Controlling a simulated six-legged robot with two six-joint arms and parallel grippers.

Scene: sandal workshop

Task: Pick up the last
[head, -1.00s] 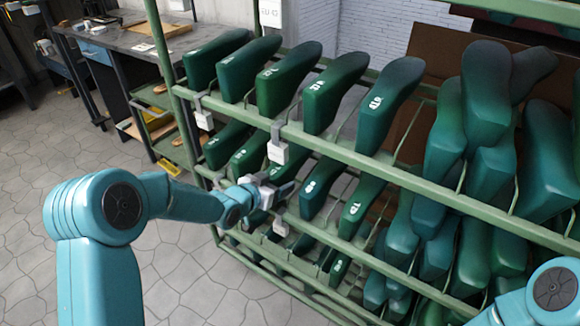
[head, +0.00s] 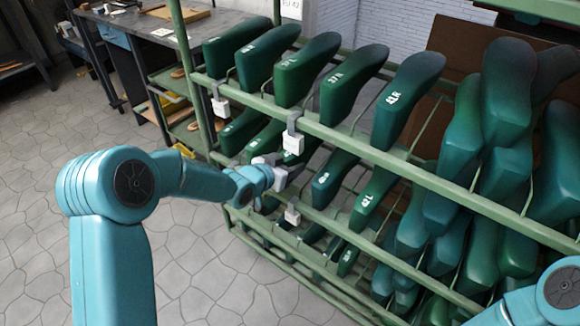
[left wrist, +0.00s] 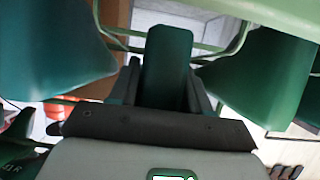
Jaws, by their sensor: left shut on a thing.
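Dark green lasts with white size marks stand in rows on a green rack (head: 420,165). In the head view, my left gripper (head: 292,172) is at the middle row, among the lasts and just below a hanging white tag (head: 293,143). In the left wrist view, my left gripper (left wrist: 165,92) is shut on a green last (left wrist: 167,62), with one dark finger on each side of it. My right gripper is out of view; only part of my right arm shows at the lower right.
Neighbouring lasts, one on the left (left wrist: 60,55) and one on the right (left wrist: 262,80), flank my gripper closely. Rack rails run above and below it. A workbench (head: 150,30) stands at the back left. The tiled floor (head: 50,200) at left is clear.

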